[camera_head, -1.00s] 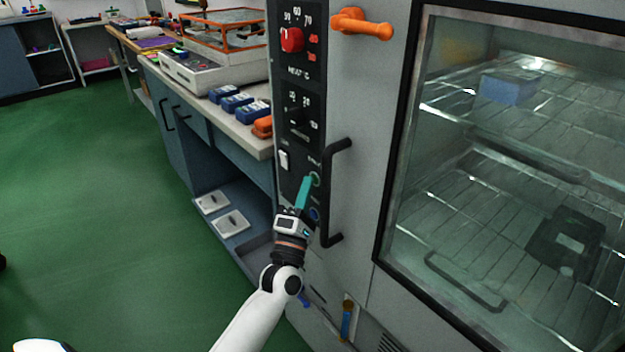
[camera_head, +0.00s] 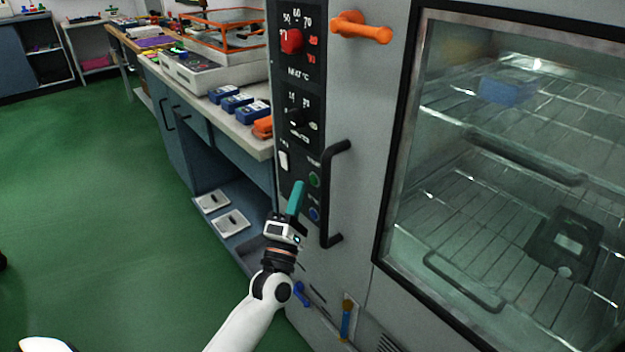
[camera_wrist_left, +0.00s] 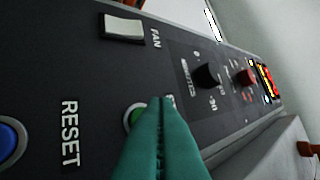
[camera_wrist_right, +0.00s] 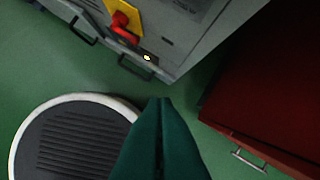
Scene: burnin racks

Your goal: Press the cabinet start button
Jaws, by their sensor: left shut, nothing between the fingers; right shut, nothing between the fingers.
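The green round button (camera_head: 314,179) is on the dark control panel (camera_head: 290,150) of the grey cabinet, left of the black door handle. The blue button (camera_head: 314,214), labelled RESET in the left wrist view (camera_wrist_left: 8,138), is below it. My left gripper (camera_head: 299,184) is shut and empty, its teal fingertips just left of the green button, apparently apart from it. In the left wrist view the fingers (camera_wrist_left: 160,101) partly cover the green button (camera_wrist_left: 134,117) and its label. My right gripper (camera_wrist_right: 160,101) is shut and empty, over the floor, away from the panel.
The black vertical handle (camera_head: 329,195) stands out close to the right of the buttons. The white FAN switch (camera_wrist_left: 124,27) and dials are on the same panel. A bench (camera_head: 262,146) with blue boxes is to the left. Green floor (camera_head: 90,200) is open at left.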

